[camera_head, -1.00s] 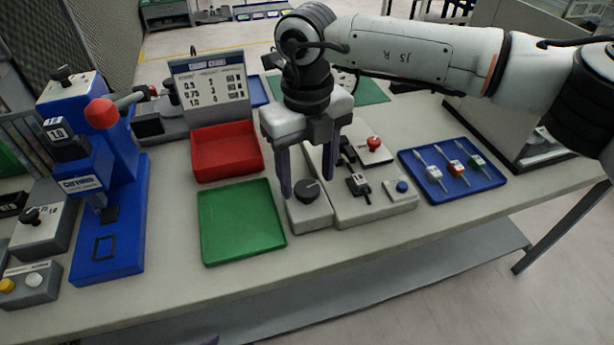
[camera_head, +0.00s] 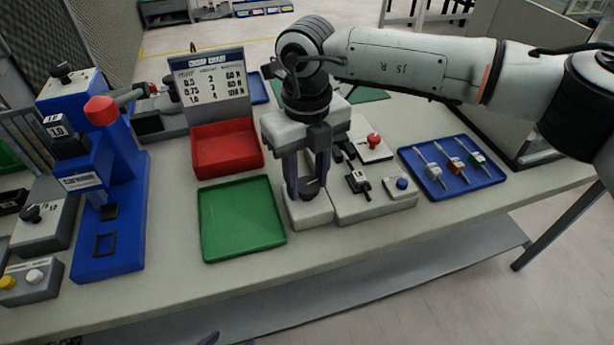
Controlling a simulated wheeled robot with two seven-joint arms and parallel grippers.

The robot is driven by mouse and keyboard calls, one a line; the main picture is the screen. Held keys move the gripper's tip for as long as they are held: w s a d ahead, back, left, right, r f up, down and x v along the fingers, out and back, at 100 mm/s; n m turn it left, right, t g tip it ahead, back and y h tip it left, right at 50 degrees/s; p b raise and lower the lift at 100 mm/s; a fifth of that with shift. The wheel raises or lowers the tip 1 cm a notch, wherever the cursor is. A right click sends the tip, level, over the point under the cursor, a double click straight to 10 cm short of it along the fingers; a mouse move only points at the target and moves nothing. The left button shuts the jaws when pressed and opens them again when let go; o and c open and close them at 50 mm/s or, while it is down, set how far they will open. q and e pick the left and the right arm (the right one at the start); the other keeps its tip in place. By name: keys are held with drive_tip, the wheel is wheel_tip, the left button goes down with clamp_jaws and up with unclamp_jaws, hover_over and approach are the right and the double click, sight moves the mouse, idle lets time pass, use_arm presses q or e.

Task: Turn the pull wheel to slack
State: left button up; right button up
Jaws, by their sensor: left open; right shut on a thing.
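The pull wheel is a dark round knob (camera_head: 309,188) on top of a light grey box (camera_head: 309,213) at the table's front, right of the green tray. My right gripper (camera_head: 307,191) comes down from above, with its purple fingers on either side of the knob and shut on it. The fingers hide much of the knob, so I cannot read its marks. Of my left gripper, only a small purple fingertip (camera_head: 209,339) shows at the bottom edge, away from the knob.
A green tray (camera_head: 240,222) and red bin (camera_head: 226,148) lie left of the box. A grey panel with a black lever (camera_head: 358,182) and blue button (camera_head: 401,184) adjoins it. A blue tray (camera_head: 452,188) holds several connectors. A blue press (camera_head: 108,185) stands left.

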drive_tip(key=n+b, duration=0.2)
drive_tip(key=n, duration=0.1)
drive_tip(key=shift+f, duration=0.15)
drive_tip(key=n+b, duration=0.1)
drive_tip(key=n, duration=0.1)
drive_tip(key=shift+n, duration=0.4)
drive_tip(key=n+b, duration=0.1)
drive_tip(key=n, duration=0.1)
drive_tip(key=shift+n, duration=0.3)
drive_tip(key=shift+n+b, duration=0.45)
drive_tip(key=shift+n, duration=0.55)
drive_tip(key=n, duration=0.3)
drive_tip(key=shift+b, duration=0.3)
drive_tip(key=shift+r+n, duration=0.2)
drive_tip(key=shift+n, duration=0.6)
drive_tip(key=o, duration=1)
